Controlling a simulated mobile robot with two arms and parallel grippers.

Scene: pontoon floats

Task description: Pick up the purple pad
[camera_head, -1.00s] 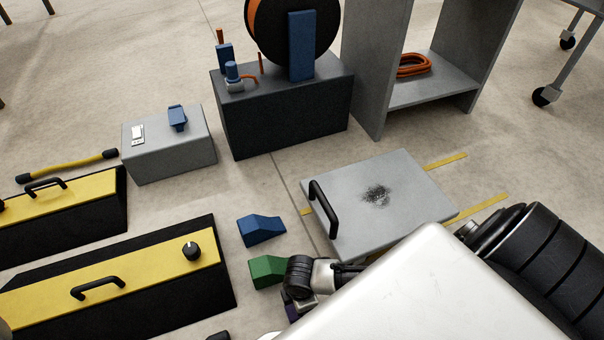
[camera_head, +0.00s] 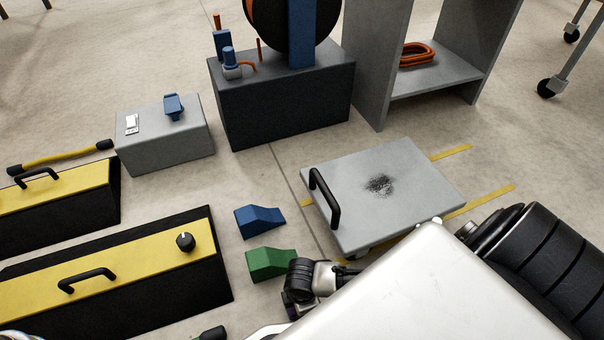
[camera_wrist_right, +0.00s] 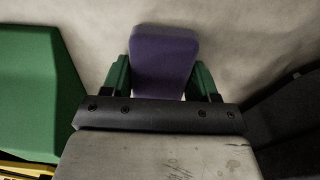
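The purple pad (camera_wrist_right: 164,58) shows in the right wrist view, directly ahead of my right gripper (camera_wrist_right: 161,78). Its green fingers stand on either side of the pad, with no clear gap showing; I cannot tell whether they press on it. In the head view my right gripper (camera_head: 299,288) is low, just in front of the green wedge block (camera_head: 270,263), and nearly all of the pad is hidden behind it and my arm. The green block also shows at the left of the wrist view (camera_wrist_right: 38,90). My left gripper is not clearly in view.
A blue wedge block (camera_head: 258,220) lies behind the green one. A grey plate with a black handle (camera_head: 395,190) is to the right. Black-and-yellow floats (camera_head: 135,262) lie to the left. A grey box (camera_head: 165,140) and dark cabinet (camera_head: 285,105) stand behind.

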